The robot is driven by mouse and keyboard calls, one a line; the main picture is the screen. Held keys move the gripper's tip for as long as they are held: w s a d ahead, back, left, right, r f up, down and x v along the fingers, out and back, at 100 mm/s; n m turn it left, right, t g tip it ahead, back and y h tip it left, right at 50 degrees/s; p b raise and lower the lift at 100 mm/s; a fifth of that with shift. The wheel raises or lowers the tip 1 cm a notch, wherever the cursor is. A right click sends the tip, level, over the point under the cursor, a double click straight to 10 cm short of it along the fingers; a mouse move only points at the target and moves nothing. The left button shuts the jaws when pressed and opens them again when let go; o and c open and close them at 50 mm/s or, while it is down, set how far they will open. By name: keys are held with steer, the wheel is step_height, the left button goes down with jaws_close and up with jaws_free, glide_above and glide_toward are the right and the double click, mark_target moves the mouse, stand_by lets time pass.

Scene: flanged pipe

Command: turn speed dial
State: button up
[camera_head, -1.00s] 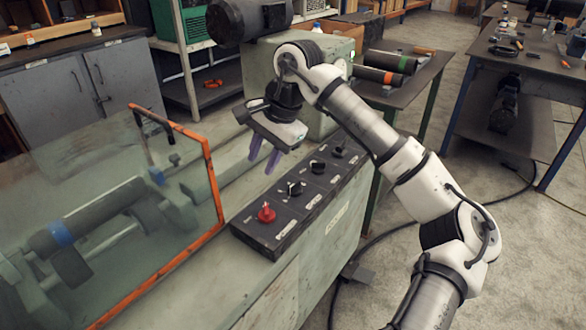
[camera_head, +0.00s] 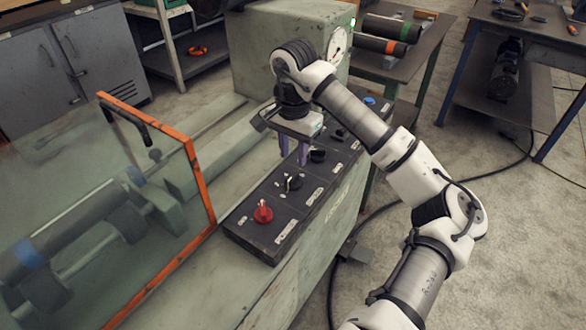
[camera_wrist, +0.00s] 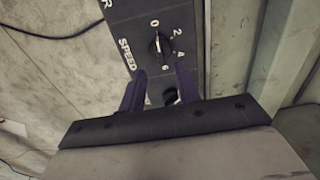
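The speed dial (camera_wrist: 160,43) is a black knob with a pale pointer mark, in the upper middle of the wrist view. Its dark plate reads SPEED, with 0, 2, 4 and 6 around it. My gripper (camera_wrist: 160,70) is open, its two purple fingers apart and just below the dial in the picture; nothing is held. A second dark knob (camera_wrist: 170,97) shows between the fingers, partly hidden by the gripper. In the head view my gripper (camera_head: 294,156) points down above the control panel (camera_head: 268,240). I cannot tell for certain which black knob there is the speed dial.
A red knob (camera_head: 263,212) sits at the panel's near end, with a black knob (camera_head: 293,182) beyond it. A clear guard with an orange frame (camera_head: 197,180) stands to the left. A grey-green machine housing (camera_head: 270,45) with a round gauge rises behind.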

mark_target(293, 176)
step_height(293, 176, down, 7)
steer(key=shift+r+p, duration=0.15)
steer(key=shift+p, duration=0.4)
jaws_close()
